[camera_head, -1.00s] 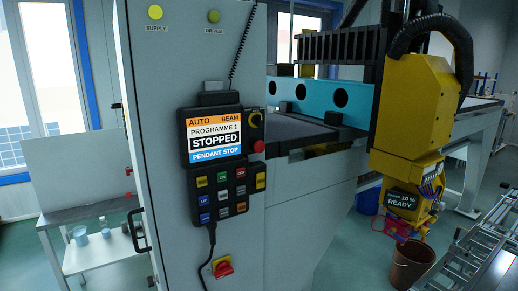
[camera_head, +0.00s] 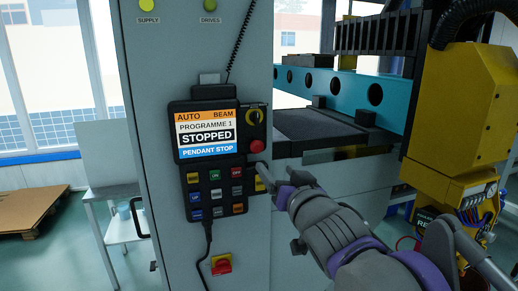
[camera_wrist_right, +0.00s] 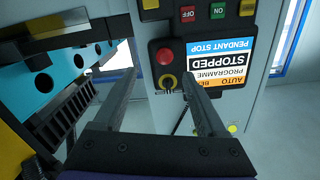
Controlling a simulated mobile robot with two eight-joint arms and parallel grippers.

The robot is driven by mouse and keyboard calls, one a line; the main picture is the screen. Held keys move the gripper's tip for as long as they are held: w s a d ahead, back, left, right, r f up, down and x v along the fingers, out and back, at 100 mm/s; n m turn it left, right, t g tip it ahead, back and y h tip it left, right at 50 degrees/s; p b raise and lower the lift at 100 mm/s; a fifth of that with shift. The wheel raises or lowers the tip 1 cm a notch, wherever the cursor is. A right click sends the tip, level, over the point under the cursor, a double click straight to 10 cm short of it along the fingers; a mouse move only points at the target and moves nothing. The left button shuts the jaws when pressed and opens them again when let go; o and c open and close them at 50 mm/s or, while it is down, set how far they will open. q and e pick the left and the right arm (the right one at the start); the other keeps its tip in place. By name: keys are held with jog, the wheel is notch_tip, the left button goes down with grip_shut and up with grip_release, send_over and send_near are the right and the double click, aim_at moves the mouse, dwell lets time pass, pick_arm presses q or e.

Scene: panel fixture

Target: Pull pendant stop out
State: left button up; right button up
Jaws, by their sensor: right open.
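The pendant (camera_head: 178,170) hangs on the grey cabinet. Its screen (camera_head: 207,132) reads AUTO BEAM, PROGRAMME 1, STOPPED, PENDANT STOP. The red round pendant stop (camera_head: 256,146) sits right of the screen's lower corner, below a yellow ring-shaped selector (camera_head: 254,117). My right gripper (camera_head: 274,174) is open and empty, just below and right of the stop. In the right wrist view the stop (camera_wrist_right: 165,56) appears between the two fingertips (camera_wrist_right: 157,60), beyond them; contact is not visible. The left gripper is out of view.
Coloured keys (camera_head: 215,190) fill the pendant's lower half, close to my fingers. A red rotary switch (camera_head: 221,265) is lower on the cabinet (camera_head: 240,225). A coiled cable (camera_head: 243,40) runs above the pendant. A yellow machine head (camera_head: 455,115) and teal beam (camera_head: 325,88) stand to the right.

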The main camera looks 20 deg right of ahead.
aim_at(258, 148)
jog(key=w, duration=0.3)
jog(key=w+p, duration=0.1)
jog(key=w, duration=0.3)
jog(key=w+a, duration=0.1)
jog(key=w, duration=0.3)
jog(key=shift+r+p, duration=0.4)
grip_shut()
